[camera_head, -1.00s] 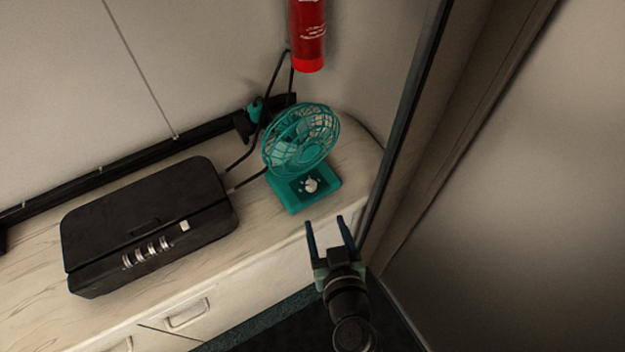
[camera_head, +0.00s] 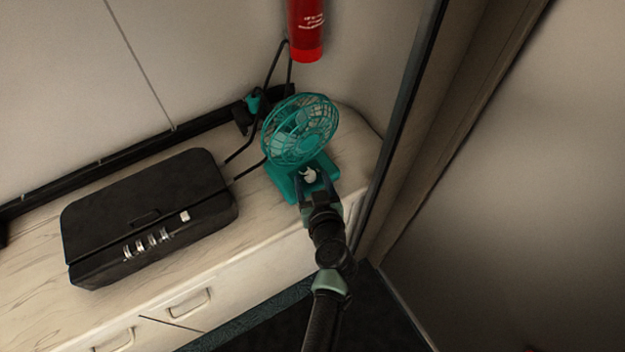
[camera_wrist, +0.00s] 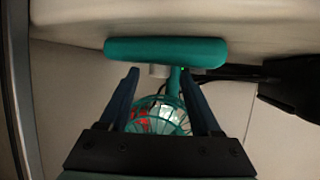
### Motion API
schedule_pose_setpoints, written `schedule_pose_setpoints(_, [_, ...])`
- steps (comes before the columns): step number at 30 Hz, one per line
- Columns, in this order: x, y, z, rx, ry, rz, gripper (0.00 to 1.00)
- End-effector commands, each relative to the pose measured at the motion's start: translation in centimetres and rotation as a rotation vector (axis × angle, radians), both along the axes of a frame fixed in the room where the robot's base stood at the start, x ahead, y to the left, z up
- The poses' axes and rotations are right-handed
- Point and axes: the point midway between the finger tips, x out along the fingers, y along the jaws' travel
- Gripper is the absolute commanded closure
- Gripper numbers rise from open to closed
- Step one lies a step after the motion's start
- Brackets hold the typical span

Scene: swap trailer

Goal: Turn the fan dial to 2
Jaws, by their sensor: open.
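The teal fan (camera_head: 300,130) stands on the counter, its base at the front. The pale dial (camera_head: 310,174) on the base shows between the fingertips of my gripper (camera_head: 313,180), which is open. The dial's pointer and numbers are too small to read. The wrist view appears upside down, with the fan base (camera_wrist: 165,52) as a teal bar at the top. A grey knob (camera_wrist: 158,71), seemingly the dial, shows between the open fingertips of my gripper (camera_wrist: 159,74). Contact with it cannot be told. The fan's cage (camera_wrist: 155,116) lies behind, between the fingers.
A black case (camera_head: 150,217) lies on the wooden counter (camera_head: 45,255) left of the fan. A red extinguisher (camera_head: 307,32) hangs on the wall above. Dark cables (camera_head: 243,150) run behind the fan. A dark frame edge (camera_head: 405,120) stands close on the right.

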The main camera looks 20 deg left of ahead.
Motion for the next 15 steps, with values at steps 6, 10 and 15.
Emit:
schedule_pose_setpoints(6, [0.09, 0.06, 0.00, 0.001, -0.001, 0.000, 0.35])
schedule_pose_setpoints(10, [0.09, 0.05, 0.00, 0.001, 0.000, 0.000, 0.48])
schedule_pose_setpoints(15, [0.07, 0.02, 0.00, 0.001, -0.001, -0.001, 0.79])
